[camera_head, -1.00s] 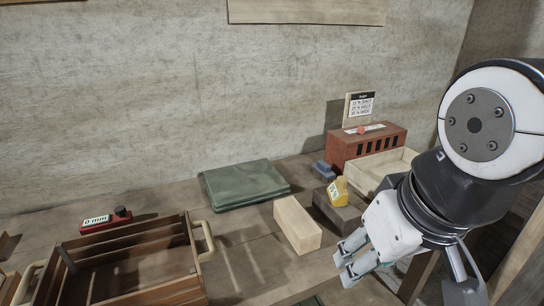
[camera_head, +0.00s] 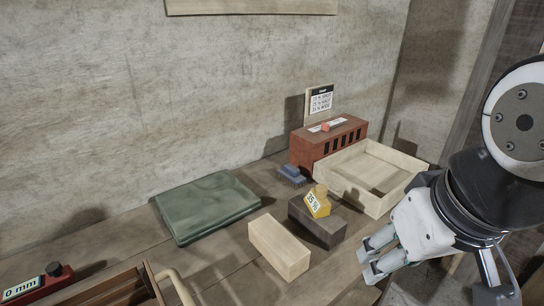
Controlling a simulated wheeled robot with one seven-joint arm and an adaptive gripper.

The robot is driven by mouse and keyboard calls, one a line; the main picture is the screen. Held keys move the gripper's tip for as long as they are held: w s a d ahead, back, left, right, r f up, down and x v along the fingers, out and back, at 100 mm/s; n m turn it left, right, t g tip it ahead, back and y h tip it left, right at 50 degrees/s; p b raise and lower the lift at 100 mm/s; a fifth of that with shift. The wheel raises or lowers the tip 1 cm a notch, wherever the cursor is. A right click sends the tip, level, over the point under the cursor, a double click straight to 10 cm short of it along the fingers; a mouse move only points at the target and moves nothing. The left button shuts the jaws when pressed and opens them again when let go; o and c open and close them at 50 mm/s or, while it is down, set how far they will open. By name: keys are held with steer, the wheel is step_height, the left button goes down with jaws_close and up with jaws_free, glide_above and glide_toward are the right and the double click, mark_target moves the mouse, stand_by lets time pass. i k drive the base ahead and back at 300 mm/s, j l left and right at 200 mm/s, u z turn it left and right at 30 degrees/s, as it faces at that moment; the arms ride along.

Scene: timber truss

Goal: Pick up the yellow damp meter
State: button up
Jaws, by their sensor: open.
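The yellow damp meter (camera_head: 318,202) has a white label that appears to read 35 % and a small knob on top. It rests on a dark wooden block (camera_head: 318,227) on the bench. My gripper (camera_head: 370,262) is open and empty. In the picture it is to the right of and below the meter, apart from it, near the front edge of the bench.
A pale wood block (camera_head: 279,247) lies left of the dark block. A blue brush-like item (camera_head: 291,175), a red slotted box (camera_head: 310,147) and a pale tray (camera_head: 411,164) stand behind. A folded green cloth (camera_head: 208,207), wooden crate (camera_head: 115,289) and red gauge (camera_head: 37,284) are left.

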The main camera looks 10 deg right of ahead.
mark_target(320, 206)
steer(key=i+l+u, duration=0.25)
steer(key=l+u, duration=0.25)
steer(key=i+l+u, duration=0.25)
steer(key=l, duration=0.2)
steer(key=l+u, duration=0.25)
steer(key=l, duration=0.1)
